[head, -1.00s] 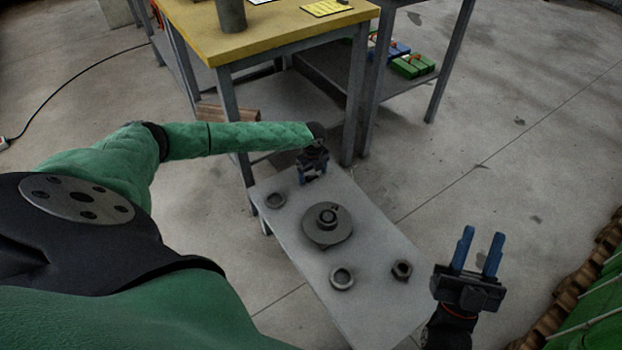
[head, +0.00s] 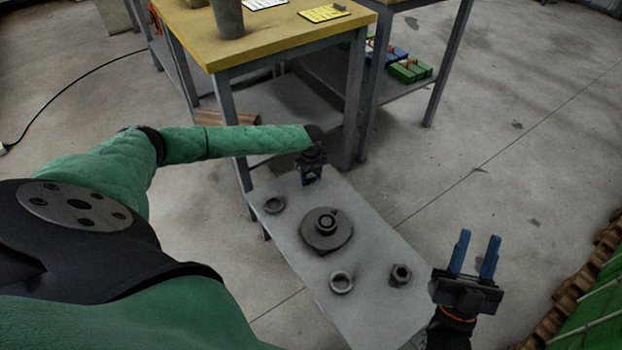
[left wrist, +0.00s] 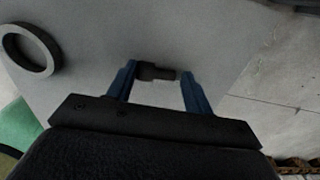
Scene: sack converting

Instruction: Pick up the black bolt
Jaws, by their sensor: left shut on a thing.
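The black bolt (left wrist: 155,72) lies crosswise between the blue fingers of my left gripper (left wrist: 160,80) in the left wrist view, its thicker end by the left finger. My left gripper is shut on it. In the head view my left gripper (head: 311,180) points down at the far end of the grey table (head: 375,310), low over its top; the bolt is too hidden there to make out. My right gripper (head: 474,256) is open and empty, to the right of the table's near end, with its fingers pointing up.
On the table are a flanged round part (head: 326,240), a ring (head: 273,205) near the left edge, another ring (head: 341,282) and a dark nut (head: 400,275). A yellow-topped bench (head: 285,35) stands close behind my left gripper.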

